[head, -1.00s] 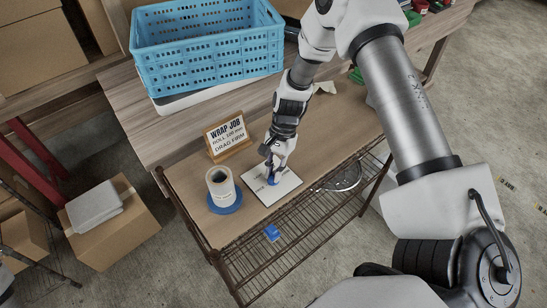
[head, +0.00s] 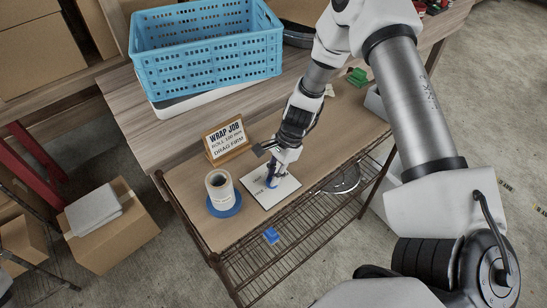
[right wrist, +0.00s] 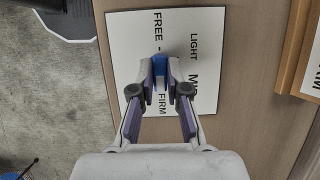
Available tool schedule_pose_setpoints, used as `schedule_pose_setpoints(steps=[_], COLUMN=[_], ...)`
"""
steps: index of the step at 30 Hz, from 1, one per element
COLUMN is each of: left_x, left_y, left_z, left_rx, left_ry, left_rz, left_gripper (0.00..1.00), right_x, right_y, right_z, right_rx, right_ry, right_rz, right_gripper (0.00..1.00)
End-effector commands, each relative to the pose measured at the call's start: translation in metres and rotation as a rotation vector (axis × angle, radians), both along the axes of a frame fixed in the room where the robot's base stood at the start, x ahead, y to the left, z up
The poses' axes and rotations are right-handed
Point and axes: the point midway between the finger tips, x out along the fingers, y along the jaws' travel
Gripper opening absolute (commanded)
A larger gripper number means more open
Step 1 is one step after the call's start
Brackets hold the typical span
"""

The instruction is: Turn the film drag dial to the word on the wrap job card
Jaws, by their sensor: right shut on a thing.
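The wrap job card (head: 226,139) stands in a wooden holder on the bench and reads "WRAP JOB, ROLL 100 mm, DRAG FIRM". In front of it lies a white dial plate (head: 265,201), also in the right wrist view (right wrist: 130,30). Its words there include FREE, LIGHT, FIRM and one partly covered word starting with M. The blue film drag dial (right wrist: 160,67) sits on the plate. My right gripper (head: 271,178) is shut on the dial from above, one finger on each side. The fingers hide the dial's pointer, so its setting cannot be told. My left gripper is out of view.
A white film roll on a blue base (head: 223,203) stands left of the plate. A blue crate (head: 207,68) sits on the raised surface behind. A wire shelf (head: 300,225) with a small blue item (head: 271,235) is below the bench. A cardboard box (head: 112,240) stands on the floor left.

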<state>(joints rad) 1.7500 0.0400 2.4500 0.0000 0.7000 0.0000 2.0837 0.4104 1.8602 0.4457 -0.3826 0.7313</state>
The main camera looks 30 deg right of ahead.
Motion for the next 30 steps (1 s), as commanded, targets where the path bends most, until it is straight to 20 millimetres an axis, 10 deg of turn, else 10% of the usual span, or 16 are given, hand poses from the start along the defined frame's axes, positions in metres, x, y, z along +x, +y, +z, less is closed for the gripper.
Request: schedule_pose_setpoints(steps=[5, 8, 20, 30], left_x=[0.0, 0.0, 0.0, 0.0], left_y=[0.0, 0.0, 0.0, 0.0], left_z=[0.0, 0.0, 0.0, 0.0], left_rx=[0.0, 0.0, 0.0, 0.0], left_ry=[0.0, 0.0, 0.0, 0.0], left_rz=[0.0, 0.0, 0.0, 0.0], left_gripper=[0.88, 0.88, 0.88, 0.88], right_x=[-0.001, -0.001, 0.001, 0.004], right_y=[0.0, 0.0, -0.003, -0.033], right_z=[-0.001, 0.0, 0.008, 0.082], right_rx=[0.002, 0.001, 0.002, 0.003], right_ry=[0.004, 0.003, -0.002, -0.005], right_rz=[-0.001, -0.001, 0.0, -0.002], right_gripper=[0.0, 0.4, 0.4, 0.4])
